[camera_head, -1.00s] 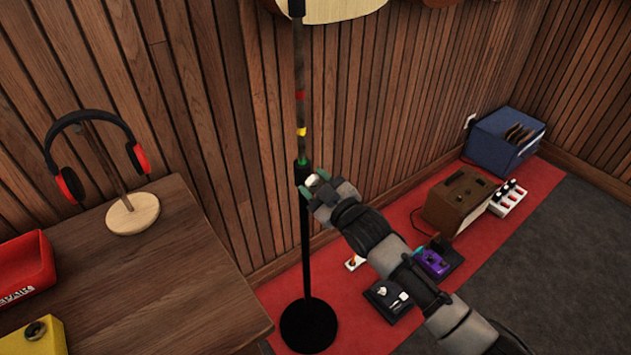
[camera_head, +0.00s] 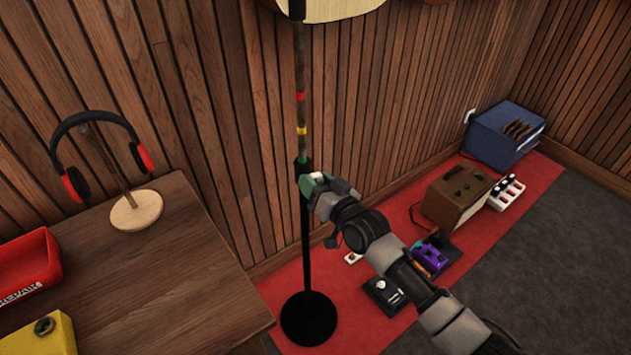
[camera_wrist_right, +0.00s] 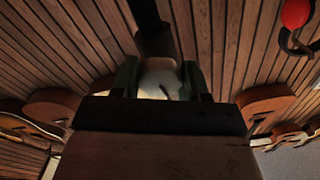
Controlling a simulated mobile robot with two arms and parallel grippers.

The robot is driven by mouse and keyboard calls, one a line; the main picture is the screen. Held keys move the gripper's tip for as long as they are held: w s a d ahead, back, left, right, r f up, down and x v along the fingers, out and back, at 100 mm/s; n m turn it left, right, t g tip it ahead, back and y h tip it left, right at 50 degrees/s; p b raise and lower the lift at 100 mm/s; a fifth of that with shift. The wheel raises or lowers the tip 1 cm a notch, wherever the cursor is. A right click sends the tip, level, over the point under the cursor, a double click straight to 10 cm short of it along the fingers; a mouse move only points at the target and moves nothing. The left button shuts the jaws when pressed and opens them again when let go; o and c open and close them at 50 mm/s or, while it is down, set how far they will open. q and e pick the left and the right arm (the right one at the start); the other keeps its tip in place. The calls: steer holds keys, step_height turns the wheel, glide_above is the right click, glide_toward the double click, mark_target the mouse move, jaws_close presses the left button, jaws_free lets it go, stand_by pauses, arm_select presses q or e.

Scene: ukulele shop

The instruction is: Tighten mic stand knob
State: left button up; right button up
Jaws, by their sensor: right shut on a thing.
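The black mic stand (camera_head: 306,240) stands upright on its round base (camera_head: 308,319) in front of the slatted wall. Its upper pole carries red, yellow and green bands. My right gripper (camera_head: 309,184) is at the stand's clutch, just below the green band, and is shut on the knob. In the right wrist view the pale knob (camera_wrist_right: 160,79) sits between the two fingers of the gripper (camera_wrist_right: 160,82), with the dark clutch (camera_wrist_right: 155,42) right behind it. In the head view the fingers mostly hide the knob. My left gripper is not in view.
A wooden table (camera_head: 160,275) at left holds headphones (camera_head: 72,185) on a stand, a red tray (camera_head: 28,262) and a yellow box (camera_head: 45,335). Pedals (camera_head: 385,292), a brown amplifier (camera_head: 455,195) and a blue crate (camera_head: 505,135) sit along the red mat (camera_head: 345,275).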

steer(key=shift+f+m, duration=0.1)
steer(key=shift+m, duration=0.8)
steer(key=o, duration=0.9)
steer(key=v, duration=1.1)
steer(key=shift+w, duration=0.1)
